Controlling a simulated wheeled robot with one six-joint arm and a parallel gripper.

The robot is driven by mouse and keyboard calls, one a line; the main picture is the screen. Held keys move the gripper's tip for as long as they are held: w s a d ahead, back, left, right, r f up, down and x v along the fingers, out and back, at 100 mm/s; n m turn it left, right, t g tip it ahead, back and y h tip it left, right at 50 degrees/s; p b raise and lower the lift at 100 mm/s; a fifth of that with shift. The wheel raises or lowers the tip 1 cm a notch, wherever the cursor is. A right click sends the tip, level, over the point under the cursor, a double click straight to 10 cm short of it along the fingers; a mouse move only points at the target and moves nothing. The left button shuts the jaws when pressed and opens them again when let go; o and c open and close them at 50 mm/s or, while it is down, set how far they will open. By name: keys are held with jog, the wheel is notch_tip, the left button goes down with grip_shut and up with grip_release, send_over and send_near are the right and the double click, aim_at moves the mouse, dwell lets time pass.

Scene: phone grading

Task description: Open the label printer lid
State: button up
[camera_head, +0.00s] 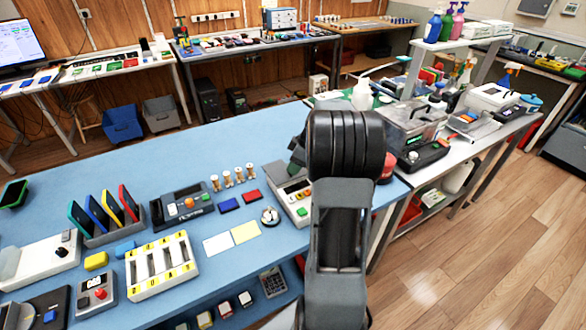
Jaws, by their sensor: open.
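A pale grey device with a small display and a green button (294,200) stands at the right end of the blue bench, partly hidden behind my arm. It may be the label printer, but I cannot tell for sure. A dark part shows behind it, beside my arm; whether it is a lid, and whether it is open, I cannot tell. A white boxy machine (492,97) on the right-hand bench could also be a printer. My arm's black joint and grey link fill the centre right. My gripper is not visible.
The blue bench (150,152) holds a phone rack (105,215), a dark keypad device (183,205), a white slotted tray (161,264) and cards. The bench's back left is clear. A clear-lidded box (413,122) stands on the right bench. Open wooden floor (480,240) lies at right.

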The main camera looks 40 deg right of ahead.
jog(key=shift+x, duration=1.4)
jog(key=shift+c, duration=0.2)
grip_shut()
